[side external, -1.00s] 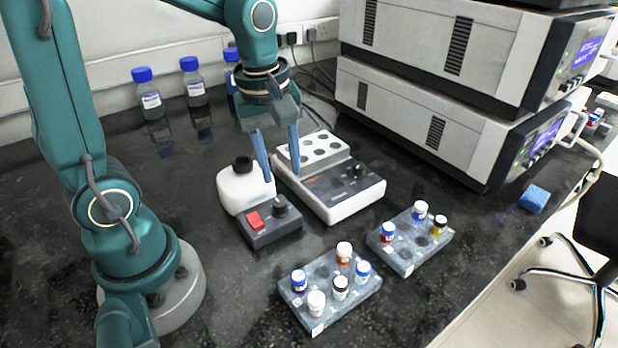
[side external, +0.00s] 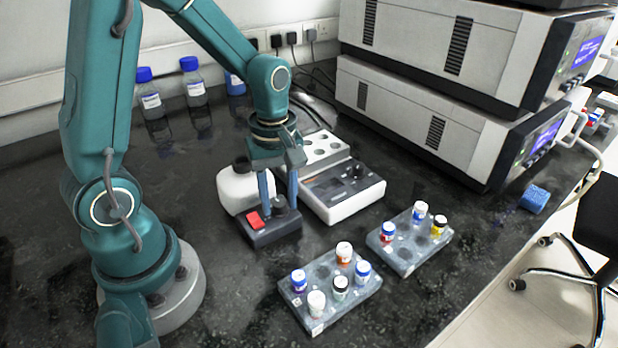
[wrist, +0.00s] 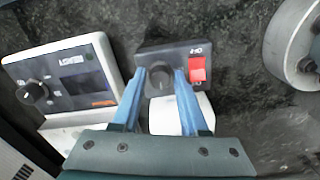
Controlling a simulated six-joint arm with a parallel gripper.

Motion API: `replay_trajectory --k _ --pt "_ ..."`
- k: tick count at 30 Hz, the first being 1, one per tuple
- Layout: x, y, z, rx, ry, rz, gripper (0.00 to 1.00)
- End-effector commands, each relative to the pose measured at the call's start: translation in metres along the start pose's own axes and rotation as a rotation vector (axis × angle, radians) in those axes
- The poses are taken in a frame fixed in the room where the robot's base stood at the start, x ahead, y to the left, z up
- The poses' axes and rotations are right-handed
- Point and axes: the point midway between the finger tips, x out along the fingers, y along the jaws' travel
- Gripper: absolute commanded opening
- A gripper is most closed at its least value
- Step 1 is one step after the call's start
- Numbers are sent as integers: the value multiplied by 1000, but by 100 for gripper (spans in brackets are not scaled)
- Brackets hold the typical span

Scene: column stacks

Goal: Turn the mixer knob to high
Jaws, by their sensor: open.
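The mixer is a small white unit (side external: 238,190) with a black cup on top and a dark control box (side external: 272,236) in front. The box carries a red switch (side external: 255,220) and a dark round knob (side external: 279,203). In the wrist view the knob (wrist: 159,82) sits between my two blue fingers, left of the red switch (wrist: 198,68). My gripper (wrist: 160,70) is open, pointing down, one finger on each side of the knob. A gap shows beside the knob; firm contact cannot be told. The knob's setting is not readable.
A white block unit (side external: 345,207) with its own black knob stands close on the right. Two vial racks (side external: 330,290) (side external: 409,255) lie in front. Blue-capped bottles (side external: 150,95) stand at the back left. Large stacked instruments (side external: 430,115) fill the back right.

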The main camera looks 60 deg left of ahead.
Motion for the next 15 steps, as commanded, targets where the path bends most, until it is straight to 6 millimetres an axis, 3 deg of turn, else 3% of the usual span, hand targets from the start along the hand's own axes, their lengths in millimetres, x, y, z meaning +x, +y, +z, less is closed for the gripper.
replay_trajectory --k 2,5,6,15 --pt "0 0 0 0 0 0 43" --pt "0 0 0 0 0 0 5" --pt "0 0 0 0 0 0 0" --pt "0 0 0 25 0 0 0"
